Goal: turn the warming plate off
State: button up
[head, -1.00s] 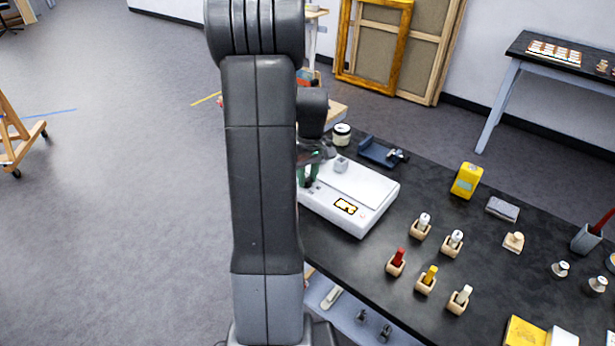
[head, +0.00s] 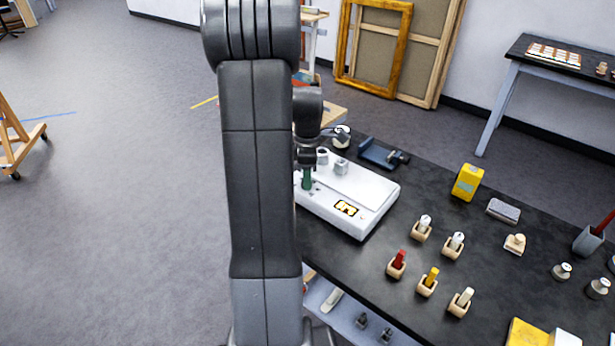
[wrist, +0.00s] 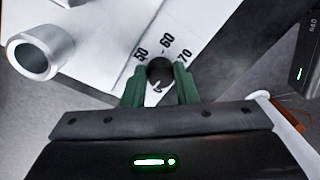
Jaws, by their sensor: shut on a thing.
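The warming plate (head: 365,192) is a white box with a lit yellow display on its near side, standing on the dark table. My gripper (head: 307,180), with green fingers, is at its left end. In the wrist view my gripper (wrist: 160,82) is shut on a small dark knob (wrist: 160,69), one finger on each side. The marks 50, 60 and 70 show around the far side of the knob. The knob's pointer cannot be made out clearly. The display's reading is too small to tell.
Two small metal cylinders (head: 341,167) (head: 322,157) stand on the plate close to my gripper. Behind it are a jar (head: 341,136) and a dark blue stand (head: 378,154). A yellow box (head: 467,182) and several small bottles in wooden holders are to the right.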

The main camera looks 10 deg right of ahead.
jog(key=n, duration=0.4)
jog(key=shift+w, duration=0.1)
jog(key=shift+n+h, duration=0.3)
jog(key=shift+n, duration=1.8)
jog(key=o, duration=1)
notch_tip(320, 180, up, 14)
jog(key=shift+w+a, duration=0.25)
jog(key=shift+w, duration=0.15)
jog(key=shift+f, duration=0.15)
